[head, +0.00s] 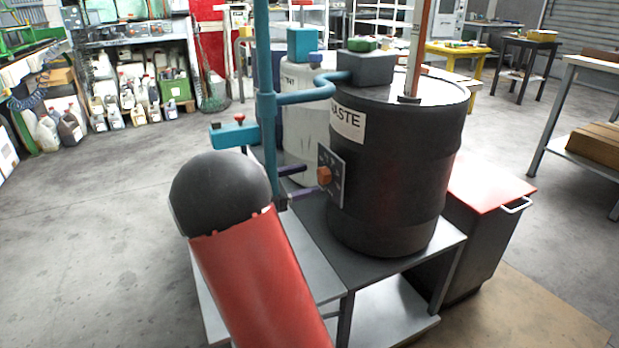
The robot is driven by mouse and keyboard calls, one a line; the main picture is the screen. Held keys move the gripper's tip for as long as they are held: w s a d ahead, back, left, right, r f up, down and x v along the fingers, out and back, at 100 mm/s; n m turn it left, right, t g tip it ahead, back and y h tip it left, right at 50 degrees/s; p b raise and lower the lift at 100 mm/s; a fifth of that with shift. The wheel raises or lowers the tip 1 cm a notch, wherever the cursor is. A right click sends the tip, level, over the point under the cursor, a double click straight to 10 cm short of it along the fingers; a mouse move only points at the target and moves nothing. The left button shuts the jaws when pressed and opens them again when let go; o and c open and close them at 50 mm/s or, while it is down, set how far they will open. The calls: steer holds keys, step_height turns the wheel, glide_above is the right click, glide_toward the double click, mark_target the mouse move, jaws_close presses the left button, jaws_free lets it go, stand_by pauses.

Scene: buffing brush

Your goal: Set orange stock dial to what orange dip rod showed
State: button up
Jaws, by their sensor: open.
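The orange dial (324,175) is a small blocky knob on a dark square plate (336,187) with pale marks, fixed to the side of the black drum labelled "WASTE" (390,190). The marks are too small to read. The orange dip rod (417,45), with a pale strip along it, stands upright at the top of this drum; its upper end is out of frame and no reading can be made out. My gripper (311,179) shows as two dark, spread fingers just left of the dial, pointing towards it. It is open and empty; contact with the dial cannot be told. My arm hides its base.
A teal pipe (264,110) rises left of the drum, with a branch to the drum's top and a red-knobbed valve (238,119). A pale drum (300,150) stands behind. The drum rests on a grey stand (430,245). A red-topped cabinet (490,185) is at right. Left floor is clear.

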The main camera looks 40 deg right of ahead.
mark_target(320, 177)
steer(key=shift+x, duration=1.55)
steer(key=c, duration=1)
steer(key=shift+f+m+b, duration=0.15)
steer(key=shift+m+b, duration=0.8)
steer(key=shift+m, duration=0.05)
steer(key=m+b, duration=0.2)
steer(key=m, duration=0.1)
steer(key=shift+b, duration=0.35)
steer(key=shift+m+b, duration=1.05)
steer(key=shift+m, duration=0.25)
